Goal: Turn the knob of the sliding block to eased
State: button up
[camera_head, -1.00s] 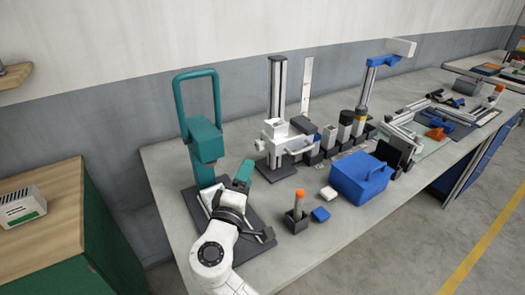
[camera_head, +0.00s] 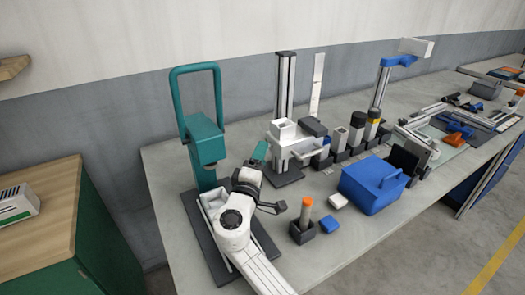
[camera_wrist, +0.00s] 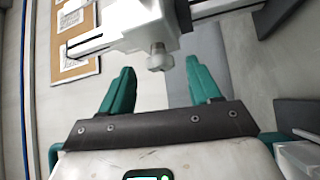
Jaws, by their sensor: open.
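The sliding block (camera_head: 285,137) is white and sits on a dark vertical column (camera_head: 285,85) with a metal rail, at the back of the bench. In the wrist view the white block (camera_wrist: 135,18) fills the top centre. Its pale knob (camera_wrist: 158,57) points down between my fingers' lines, just beyond their tips. My gripper (camera_wrist: 160,85) has two teal fingers, spread apart with nothing between them. In the head view one teal fingertip (camera_head: 260,151) shows close to the left of the block; the knob cannot be made out there.
An orange-topped handle in a dark holder (camera_head: 302,232), a blue box (camera_head: 368,187) and a blue cap (camera_head: 329,224) lie to the right. Several dark holders line the bench behind the box.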

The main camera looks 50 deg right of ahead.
jog(key=shift+x, duration=1.15)
jog(key=shift+c, duration=0.3)
jog(key=c, duration=1)
jog(key=shift+r+p, duration=0.2)
jog(key=shift+p, duration=0.45)
jog(key=shift+w+r+n+g+y+p, duration=0.1)
jog(key=shift+r+n+g+y+p, duration=0.1)
jog(key=shift+n+g+y+p, duration=1.45)
jog(key=shift+w+r+n+g+y+p, duration=0.15)
jog(key=shift+n+y+p, duration=0.5)
jog(key=shift+p, duration=2.05)
jog(key=shift+r+n+g+y+p, duration=0.25)
jog(key=shift+n+g+y+p, duration=0.9)
jog(key=shift+p, duration=1)
jog(key=shift+h, duration=0.25)
